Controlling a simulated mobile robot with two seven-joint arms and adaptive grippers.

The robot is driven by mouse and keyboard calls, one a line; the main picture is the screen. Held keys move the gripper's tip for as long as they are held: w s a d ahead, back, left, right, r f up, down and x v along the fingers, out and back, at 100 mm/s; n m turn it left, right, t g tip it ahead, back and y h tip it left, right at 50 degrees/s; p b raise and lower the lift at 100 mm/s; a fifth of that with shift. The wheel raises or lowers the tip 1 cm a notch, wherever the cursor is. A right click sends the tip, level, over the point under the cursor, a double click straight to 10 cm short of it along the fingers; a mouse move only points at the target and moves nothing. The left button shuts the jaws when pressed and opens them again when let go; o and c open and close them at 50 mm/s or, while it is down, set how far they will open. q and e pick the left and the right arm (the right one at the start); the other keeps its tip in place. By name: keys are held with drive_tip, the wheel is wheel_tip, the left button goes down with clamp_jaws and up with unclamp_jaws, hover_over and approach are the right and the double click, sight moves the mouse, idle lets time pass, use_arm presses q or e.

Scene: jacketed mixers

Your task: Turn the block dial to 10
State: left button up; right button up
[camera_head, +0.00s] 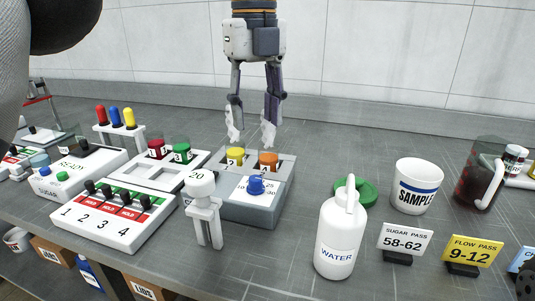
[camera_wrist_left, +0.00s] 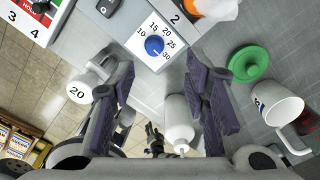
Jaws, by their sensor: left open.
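The block dial is a blue knob (camera_head: 256,186) on a white plate on the front of a grey block (camera_head: 250,210). The left wrist view also shows the knob (camera_wrist_left: 154,46), with 10, 15, 20, 25 and 30 printed around it. Which number it points at is too small to tell. My left gripper (camera_head: 251,136) hangs open and empty, fingers down, above and behind the block in the head view. It is apart from the knob. In the left wrist view its fingers (camera_wrist_left: 160,75) are spread with the knob beyond them. My right gripper is not clearly in view.
Yellow (camera_head: 236,156) and orange (camera_head: 268,160) capped vials stand in the block's back. A white stand (camera_head: 203,205) is close at its left front. A WATER bottle (camera_head: 341,230), green lid (camera_head: 362,191) and SAMPLE cup (camera_head: 416,187) stand right. A four-switch panel (camera_head: 115,215) lies left.

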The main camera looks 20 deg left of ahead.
sight(255, 178)
use_arm(q)
drive_tip(key=shift+s+f, duration=0.95)
drive_tip(key=shift+f, duration=0.2)
wheel_tip(255, 178, down, 9)
drive_tip(key=shift+w+f+p, duration=0.1)
drive_tip(key=shift+w+p, duration=0.05)
drive_tip(key=shift+p, duration=0.35)
clamp_jaws()
